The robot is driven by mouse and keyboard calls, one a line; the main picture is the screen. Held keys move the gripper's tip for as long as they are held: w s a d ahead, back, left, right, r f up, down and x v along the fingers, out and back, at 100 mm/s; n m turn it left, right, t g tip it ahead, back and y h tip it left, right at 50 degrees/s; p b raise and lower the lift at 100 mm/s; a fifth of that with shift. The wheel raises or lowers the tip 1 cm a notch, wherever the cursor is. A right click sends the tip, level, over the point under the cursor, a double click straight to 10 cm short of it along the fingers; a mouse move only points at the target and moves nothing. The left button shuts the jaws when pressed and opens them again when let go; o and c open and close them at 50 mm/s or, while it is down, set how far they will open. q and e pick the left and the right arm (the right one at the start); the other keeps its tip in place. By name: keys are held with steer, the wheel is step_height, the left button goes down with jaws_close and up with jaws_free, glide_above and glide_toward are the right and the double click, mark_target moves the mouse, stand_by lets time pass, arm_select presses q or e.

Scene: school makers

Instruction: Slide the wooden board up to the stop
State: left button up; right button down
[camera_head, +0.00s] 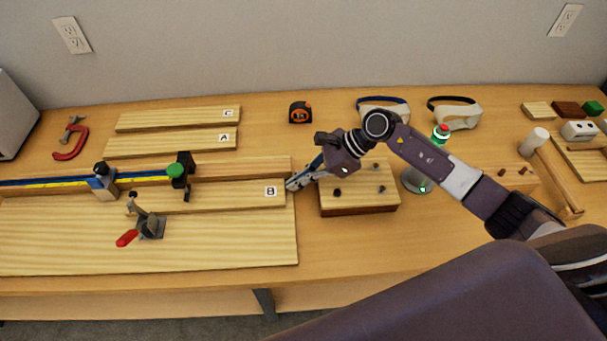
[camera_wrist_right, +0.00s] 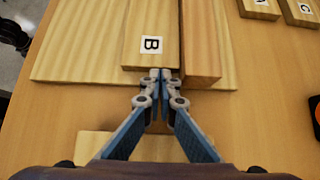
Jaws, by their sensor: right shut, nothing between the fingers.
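The wooden board marked B (camera_head: 235,197) lies flat along a wooden fence (camera_head: 245,166) on a larger base board (camera_head: 230,245). A black stop with a green knob (camera_head: 177,172) stands at the fence, left of the B label. I cannot tell whether the board's left end touches it. My right gripper (camera_head: 291,185) is shut and empty, with its fingertips at the right end of board B. In the right wrist view, the fingertips (camera_wrist_right: 161,75) meet or nearly meet the end of board B (camera_wrist_right: 151,30), close to the fence (camera_wrist_right: 200,45). My left gripper is not in view.
A grey-and-blue block (camera_head: 104,182) sits on the ruled rail farther left. A red-handled toggle clamp (camera_head: 147,227) stands before board B. Boards A (camera_head: 160,145) and C (camera_head: 170,119) lie behind. A wooden block with dark knobs (camera_head: 358,200) is beneath my right wrist.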

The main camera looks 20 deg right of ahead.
mark_target(273, 187)
steer(key=shift+a+f, duration=0.1)
steer(key=shift+a, duration=0.05)
steer(key=a+b, duration=0.1)
steer(key=w+a+b, duration=0.1)
steer(key=a, duration=0.1)
steer(key=shift+w+a+f+b, duration=0.1)
steer(key=shift+a+b, duration=0.2)
steer(key=shift+a, duration=0.4)
steer(key=shift+r, duration=0.2)
